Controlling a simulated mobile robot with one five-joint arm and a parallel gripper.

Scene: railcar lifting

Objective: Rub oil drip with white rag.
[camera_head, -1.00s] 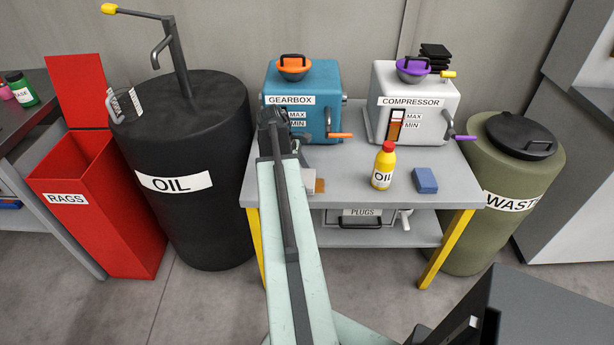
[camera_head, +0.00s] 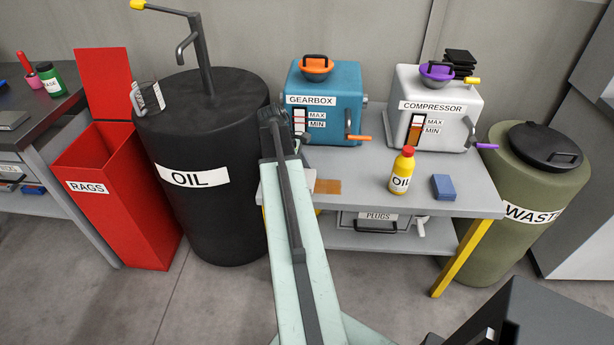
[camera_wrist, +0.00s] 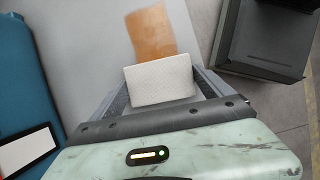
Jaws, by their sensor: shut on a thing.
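The white rag (camera_wrist: 158,82) is a flat white block between the jaws of my gripper (camera_wrist: 160,88) in the wrist view. The gripper is shut on it. The oil drip (camera_wrist: 152,32) is a brown-orange patch on the grey table top, just beyond the rag's far edge. In the head view the drip (camera_head: 327,187) lies right of the rag (camera_head: 309,180), in front of the gearbox. My arm hides part of the rag and the gripper there. I cannot tell whether the rag touches the table.
The blue gearbox (camera_head: 331,85) and white compressor (camera_head: 432,85) stand at the table's back. A yellow oil bottle (camera_head: 402,170) and blue block (camera_head: 444,187) sit right of the drip. The black oil drum (camera_head: 205,220), red rags bin (camera_head: 135,215) and green waste drum (camera_head: 555,225) flank the table (camera_head: 470,205).

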